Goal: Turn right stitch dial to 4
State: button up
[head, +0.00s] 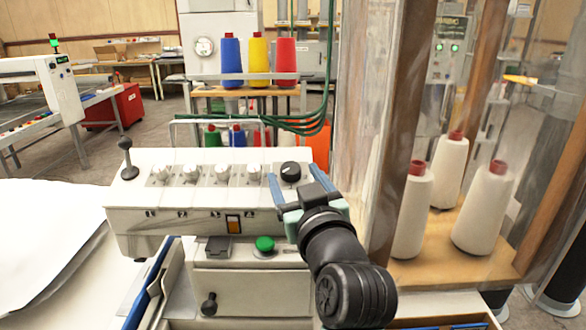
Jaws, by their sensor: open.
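The control panel (135,190) of the white machine carries a row of several small white knobs (222,174) and, at its right end, a larger black dial (291,170). The black dial has a light mark on top, but its number is too small to read. My gripper (294,174) is open, with blue fingers. In the head view one finger shows to the left of the black dial and the other to its right. I cannot tell whether either finger touches it. The arm comes in from the lower right.
A black lever (126,158) stands at the panel's left end. A green button (264,244) is on the front below. A wooden post (400,120) rises close to the arm's right, before white thread cones (484,210). Coloured spools (258,60) stand behind the panel.

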aim_at(291, 171)
jog(key=shift+x, duration=1.1)
grip_shut()
